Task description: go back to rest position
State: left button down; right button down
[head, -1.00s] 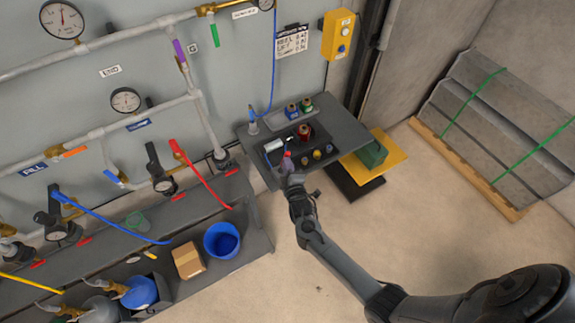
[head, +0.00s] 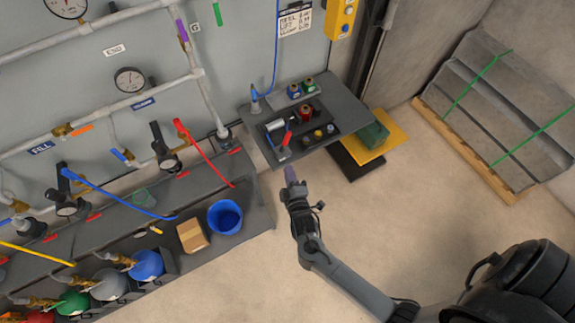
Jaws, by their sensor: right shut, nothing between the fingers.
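My right gripper (head: 291,176) is in the head view, shut and empty. It is over open floor, just in front of the small dark table (head: 345,100), apart from it. Its arm comes in from the lower right. On the table a dark tray (head: 340,125) holds a silver cylinder (head: 275,125), a red spool-like part (head: 306,113), a red-tipped tool (head: 286,139) and several small knobs. My left gripper does not show.
A long bench with a blue bucket (head: 225,217), a cardboard box (head: 192,235) and several coloured cylinders runs along the left. A yellow platform (head: 393,135) with a green box (head: 374,135) stands right of the table. The floor (head: 430,210) at centre right is clear.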

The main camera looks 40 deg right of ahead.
jog(key=shift+s, duration=0.15)
dwell(0.3)
jog(key=s+d+y, duration=0.1)
jog(key=s+d, duration=0.2)
jog(key=s, duration=0.2)
jog(key=s+a+r+m+g+y, duration=0.35)
jog(key=s+g, duration=0.25)
jog(key=s, duration=0.2)
jog(key=s+a+r+m+g+y, duration=0.35)
jog(key=s+g, duration=0.25)
jog(key=s, duration=0.3)
notch_tip(320, 180, up, 19)
jog(key=h+p, duration=0.1)
jog(key=p, duration=1.7)
jog(key=shift+w+m, duration=0.3)
jog(key=shift+a+f, duration=0.1)
